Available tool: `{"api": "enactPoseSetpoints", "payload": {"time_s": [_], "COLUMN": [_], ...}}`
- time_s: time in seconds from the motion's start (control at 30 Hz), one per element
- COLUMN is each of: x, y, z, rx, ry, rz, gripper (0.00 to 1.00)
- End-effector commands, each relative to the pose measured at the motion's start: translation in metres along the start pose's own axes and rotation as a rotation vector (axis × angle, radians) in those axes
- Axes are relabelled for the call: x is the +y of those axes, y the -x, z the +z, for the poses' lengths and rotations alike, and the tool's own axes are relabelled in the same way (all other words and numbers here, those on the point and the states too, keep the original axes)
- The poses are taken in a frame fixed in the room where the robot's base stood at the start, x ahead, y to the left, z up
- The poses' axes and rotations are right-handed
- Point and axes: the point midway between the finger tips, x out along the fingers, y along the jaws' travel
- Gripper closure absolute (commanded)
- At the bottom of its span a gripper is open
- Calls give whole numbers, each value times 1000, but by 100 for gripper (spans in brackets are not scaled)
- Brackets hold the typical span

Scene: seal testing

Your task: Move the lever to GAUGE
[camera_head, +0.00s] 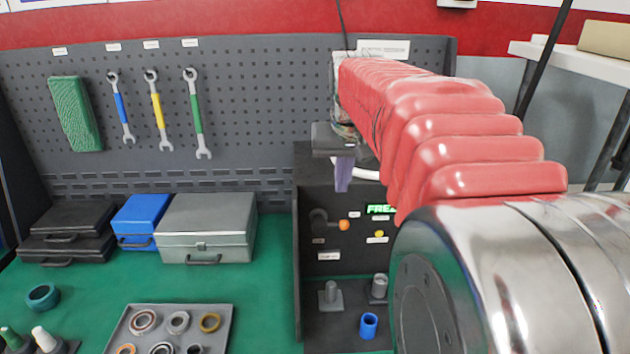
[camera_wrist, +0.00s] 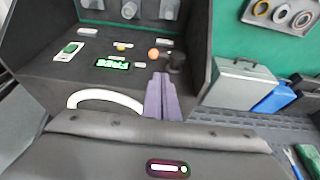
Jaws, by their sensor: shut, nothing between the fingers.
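The lever is a dark pivot with an orange knob (camera_head: 344,225) on the dark front panel of the test station. In the head view the knob lies to the right of the pivot (camera_head: 318,218). Small white labels around it are too small to read. In the wrist view, which is turned over, the orange knob (camera_wrist: 153,53) lies left of the dark pivot (camera_wrist: 177,62). My gripper (camera_head: 343,188) has purple fingers, shut and empty, above the lever. In the wrist view my gripper (camera_wrist: 161,75) appears just below the knob, with no clear contact.
A green lit display (camera_head: 380,209), seemingly reading FREE, and a yellow button (camera_head: 379,234) are right of the lever. A white curved handle (camera_wrist: 105,98) is beside my fingers. Grey fittings (camera_head: 331,293) and a blue cup (camera_head: 369,325) stand below. Toolboxes (camera_head: 205,228) are left.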

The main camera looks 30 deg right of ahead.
Motion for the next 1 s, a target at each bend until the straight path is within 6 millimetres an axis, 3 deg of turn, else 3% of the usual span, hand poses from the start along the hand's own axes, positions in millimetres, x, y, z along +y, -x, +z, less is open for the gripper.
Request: {"api": "enactPoseSetpoints", "payload": {"time_s": [0.7,1.0], "x": [0,0], "y": [-108,-123], "z": [5,7], "rx": [-4,0], "ry": [0,0], "rz": [0,0], "gripper": [100,100]}}
